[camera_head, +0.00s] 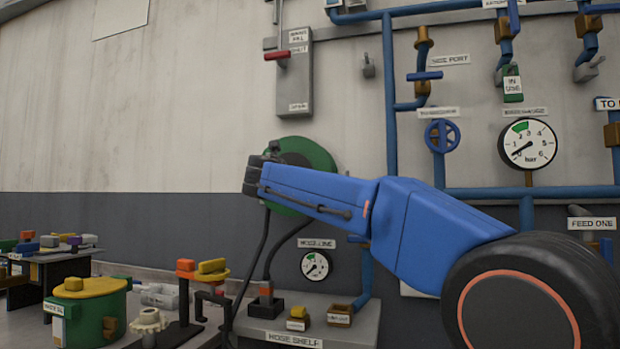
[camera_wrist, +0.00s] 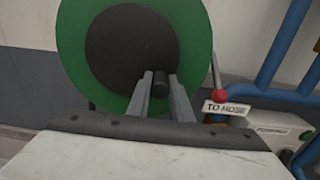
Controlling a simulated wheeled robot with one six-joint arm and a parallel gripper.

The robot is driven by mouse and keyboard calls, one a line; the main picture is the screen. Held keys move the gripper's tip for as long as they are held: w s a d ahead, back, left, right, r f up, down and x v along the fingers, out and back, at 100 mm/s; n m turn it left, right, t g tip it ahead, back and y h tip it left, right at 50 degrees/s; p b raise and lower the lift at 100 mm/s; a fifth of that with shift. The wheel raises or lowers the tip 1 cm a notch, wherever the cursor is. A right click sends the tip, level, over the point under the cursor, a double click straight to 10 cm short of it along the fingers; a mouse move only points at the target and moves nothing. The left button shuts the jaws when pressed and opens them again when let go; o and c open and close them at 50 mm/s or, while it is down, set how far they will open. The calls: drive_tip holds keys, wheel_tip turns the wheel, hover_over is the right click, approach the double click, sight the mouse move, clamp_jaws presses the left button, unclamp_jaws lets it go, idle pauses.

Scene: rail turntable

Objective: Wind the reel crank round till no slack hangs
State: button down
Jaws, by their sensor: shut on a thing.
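The green hose reel (camera_head: 308,153) is on the wall, partly hidden behind my blue arm. In the wrist view the reel's green rim (camera_wrist: 203,30) and dark hub (camera_wrist: 115,50) fill the upper left. My gripper (camera_wrist: 160,84) is shut on the crank handle (camera_wrist: 161,78), a short dark knob at the hub's lower right. In the head view my gripper (camera_head: 256,172) reaches the reel's left side. A dark hose (camera_head: 272,258) hangs below the reel in two strands down to the hose shelf (camera_head: 345,312).
A hose line gauge (camera_head: 315,265) and blue pipes (camera_head: 389,110) are on the wall near the reel. A red-knobbed valve (camera_wrist: 219,97) stands right of the gripper. A green drum (camera_head: 88,312) and a bench with small parts stand at left.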

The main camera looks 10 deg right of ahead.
drive_tip(key=shift+s+d+r, duration=0.15)
drive_tip(key=shift+d+r, duration=0.15)
drive_tip(key=shift+r, duration=0.45)
drive_tip(key=shift+r, duration=0.15)
drive_tip(key=c, duration=1.3)
unclamp_jaws()
drive_tip(key=shift+a, duration=0.1)
drive_tip(key=shift+s+a, duration=0.1)
drive_tip(key=shift+s, duration=0.05)
drive_tip(key=shift+v, duration=4.25)
